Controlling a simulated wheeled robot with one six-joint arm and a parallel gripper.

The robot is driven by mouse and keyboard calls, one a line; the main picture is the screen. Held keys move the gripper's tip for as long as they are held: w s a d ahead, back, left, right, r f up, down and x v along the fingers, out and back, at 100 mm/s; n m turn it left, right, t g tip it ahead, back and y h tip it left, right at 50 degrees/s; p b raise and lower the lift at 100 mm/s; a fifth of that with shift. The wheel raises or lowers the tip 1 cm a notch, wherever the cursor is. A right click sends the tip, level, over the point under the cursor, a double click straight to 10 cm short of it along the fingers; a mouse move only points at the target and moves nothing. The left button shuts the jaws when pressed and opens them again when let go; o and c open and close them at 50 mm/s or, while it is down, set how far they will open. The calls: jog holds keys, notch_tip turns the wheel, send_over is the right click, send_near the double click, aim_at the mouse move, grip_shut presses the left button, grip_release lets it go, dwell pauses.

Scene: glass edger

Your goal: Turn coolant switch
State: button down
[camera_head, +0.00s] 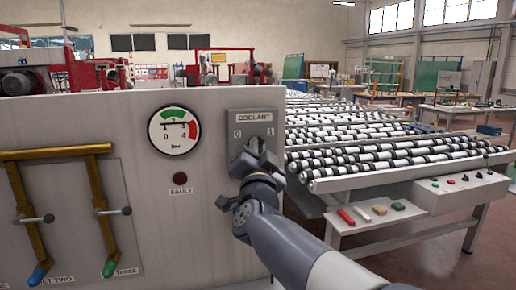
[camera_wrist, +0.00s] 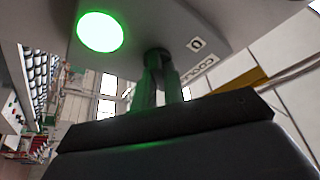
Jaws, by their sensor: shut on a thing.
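The coolant switch plate (camera_head: 252,122) is a grey box on the front of the pale machine panel, marked COOLANT with 0 at left and 1 at right. My gripper (camera_head: 254,152) covers its lower part in the head view. In the wrist view the dark switch knob (camera_wrist: 157,54) sits between the fingertips of my gripper (camera_wrist: 162,78), which is shut on it. The 0 mark (camera_wrist: 196,44) shows beside the knob. A round lamp (camera_wrist: 100,31) near it glows bright green. Which mark the knob points to, I cannot tell.
A pressure gauge (camera_head: 174,131) and a dark red fault lamp (camera_head: 180,178) are left of the switch. Brass pipes (camera_head: 55,152) with valve levers stand further left. A roller conveyor (camera_head: 390,150) and a button console (camera_head: 460,188) lie to the right.

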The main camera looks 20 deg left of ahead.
jog(key=shift+m+h, duration=0.3)
jog(key=shift+m, duration=0.2)
jog(key=c, duration=1.5)
grip_release()
jog(key=b+v, duration=0.2)
jog(key=v, duration=0.8)
jog(key=shift+s+d+f, duration=0.15)
jog(key=shift+s, duration=0.2)
jog(key=shift+n, duration=0.3)
jog(key=p+x, duration=0.2)
jog(key=x, duration=0.9)
